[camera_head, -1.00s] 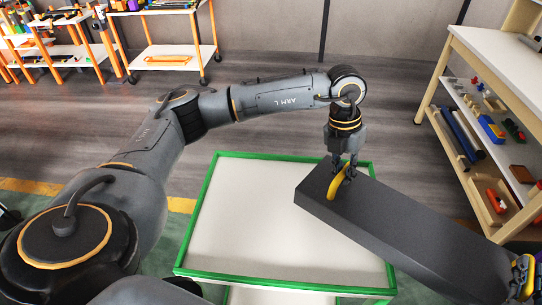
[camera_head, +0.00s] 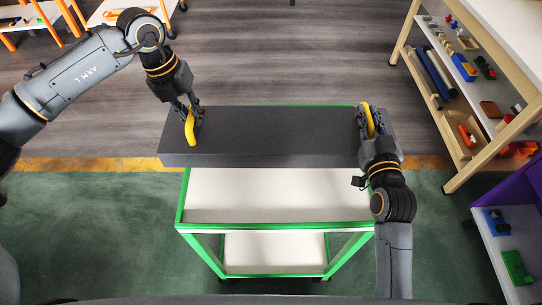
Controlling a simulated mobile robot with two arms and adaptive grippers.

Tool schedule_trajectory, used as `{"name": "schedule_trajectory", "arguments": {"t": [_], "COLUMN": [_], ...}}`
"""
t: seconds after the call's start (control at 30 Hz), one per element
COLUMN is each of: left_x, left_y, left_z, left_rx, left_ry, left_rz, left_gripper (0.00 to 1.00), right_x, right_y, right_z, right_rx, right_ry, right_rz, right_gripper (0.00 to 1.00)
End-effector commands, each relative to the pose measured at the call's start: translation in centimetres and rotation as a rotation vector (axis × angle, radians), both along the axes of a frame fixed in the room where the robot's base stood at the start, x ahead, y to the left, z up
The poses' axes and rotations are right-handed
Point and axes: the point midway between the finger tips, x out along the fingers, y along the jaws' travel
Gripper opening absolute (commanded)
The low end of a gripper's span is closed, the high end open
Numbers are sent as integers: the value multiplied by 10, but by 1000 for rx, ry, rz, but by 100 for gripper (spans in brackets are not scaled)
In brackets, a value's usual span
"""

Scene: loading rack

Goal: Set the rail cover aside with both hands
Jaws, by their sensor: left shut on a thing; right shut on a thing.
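The rail cover is a long dark grey box (camera_head: 270,140) with a yellow handle near each end. It lies level across the picture, over the far part of a white cart with a green frame (camera_head: 250,208). I cannot tell whether it touches the cart top. My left gripper (camera_head: 190,114) is shut on the left yellow handle (camera_head: 190,132). My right gripper (camera_head: 369,130) is shut on the right yellow handle (camera_head: 367,115), partly hidden by the gripper. The cover's left end sticks out past the cart's left edge.
A wooden shelf rack (camera_head: 449,165) with tubes and small parts stands at the right. A purple unit (camera_head: 518,188) is at the lower right. The cart has a lower white shelf (camera_head: 275,252). The floor (camera_head: 110,225) left of the cart is clear.

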Motion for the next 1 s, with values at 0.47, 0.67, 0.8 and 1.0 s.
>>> {"name": "schedule_trajectory", "arguments": {"t": [0.47, 0.67, 0.8, 1.0], "left_x": [1, 1, 1, 1], "left_y": [4, 4, 4, 4], "left_z": [-2, -6, -13, -26], "left_rx": [8, 8, 8, 8], "left_ry": [0, 0, 0, 0], "left_rz": [7, 7, 7, 7], "left_gripper": [0, 0, 0, 0], "right_x": [0, 0, 0, 0], "right_y": [-5, -5, -5, -5], "right_z": [0, -4, -11, -23], "right_rx": [-6, -6, -6, -6], "right_ry": [-6, -5, -5, -6], "right_rz": [-9, -9, -9, -9], "right_gripper": [0, 0, 0, 0]}}
